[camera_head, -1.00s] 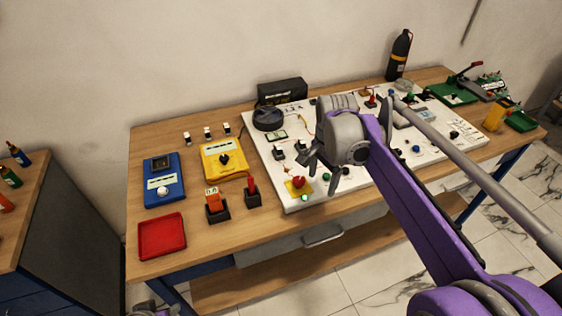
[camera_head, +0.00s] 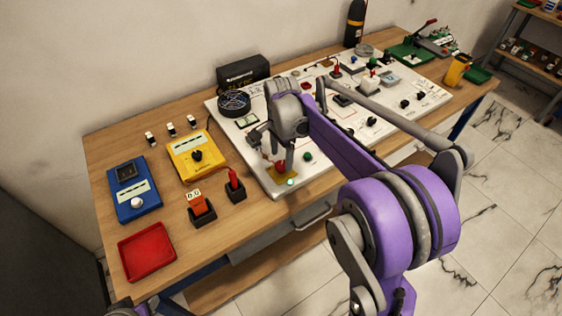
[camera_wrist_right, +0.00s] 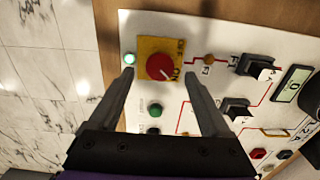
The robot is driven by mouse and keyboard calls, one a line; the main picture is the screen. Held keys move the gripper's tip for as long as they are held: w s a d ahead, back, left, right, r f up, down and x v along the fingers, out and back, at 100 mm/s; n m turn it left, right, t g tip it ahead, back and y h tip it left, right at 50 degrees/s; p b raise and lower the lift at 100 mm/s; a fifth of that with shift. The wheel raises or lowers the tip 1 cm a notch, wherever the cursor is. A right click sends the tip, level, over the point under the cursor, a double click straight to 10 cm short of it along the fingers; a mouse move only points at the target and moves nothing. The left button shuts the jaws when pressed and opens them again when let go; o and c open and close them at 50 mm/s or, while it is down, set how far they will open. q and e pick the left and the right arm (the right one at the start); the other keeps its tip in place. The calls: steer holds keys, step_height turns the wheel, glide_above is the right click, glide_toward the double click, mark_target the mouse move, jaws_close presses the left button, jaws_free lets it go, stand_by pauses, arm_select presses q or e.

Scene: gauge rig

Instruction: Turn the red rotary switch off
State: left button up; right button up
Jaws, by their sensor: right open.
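The red rotary switch (camera_wrist_right: 159,67) sits on a yellow plate (camera_wrist_right: 146,46) on the white panel (camera_head: 318,171). In the right wrist view it lies ahead of my open right gripper (camera_wrist_right: 160,88), between the lines of the two fingers and apart from them. The head view also shows the switch (camera_head: 280,167) near the panel's front left corner, partly behind a finger of my right gripper (camera_head: 272,155). A lit green lamp (camera_wrist_right: 129,59) is beside the yellow plate. My left gripper is not clearly seen; only a bit of my arm shows at the bottom left.
A green button (camera_wrist_right: 154,109) and black switches (camera_wrist_right: 256,67) are close by on the panel. Left of the panel are a yellow meter (camera_head: 195,156), a blue meter (camera_head: 134,190), probe holders (camera_head: 202,213) and a red tray (camera_head: 147,252).

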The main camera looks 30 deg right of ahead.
mark_target(281, 168)
steer(key=shift+f, duration=1.45)
jaws_close()
